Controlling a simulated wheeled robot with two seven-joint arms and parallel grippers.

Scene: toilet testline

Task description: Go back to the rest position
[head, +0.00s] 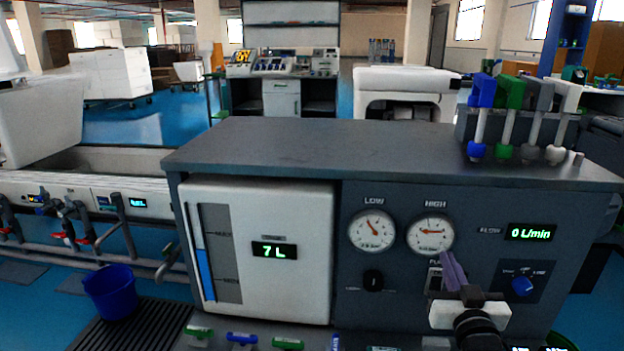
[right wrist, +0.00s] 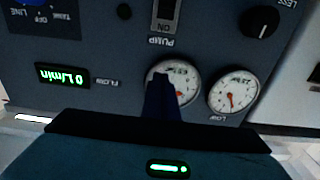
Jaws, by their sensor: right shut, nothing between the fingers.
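My right gripper (head: 453,270) is in front of the grey control panel (head: 400,288), at its lower right. Its purple fingers are shut, hold nothing and point up at the panel. They partly cover the pump switch (head: 435,280) in the head view. In the right wrist view the panel is upside down, and the shut fingers (right wrist: 160,98) overlap the high gauge (right wrist: 182,82). The pump switch (right wrist: 166,14) reads ON there. I cannot tell whether the fingers touch the panel. My left gripper is not in view.
The low gauge (head: 372,230), flow display (head: 530,232) reading 0 L/min and blue selector knob (head: 522,286) surround the gripper. A white tank (head: 290,222) reads 7 L. Several coloured-handled tools (head: 510,120) stand on the top right. A blue bucket (head: 112,292) stands left.

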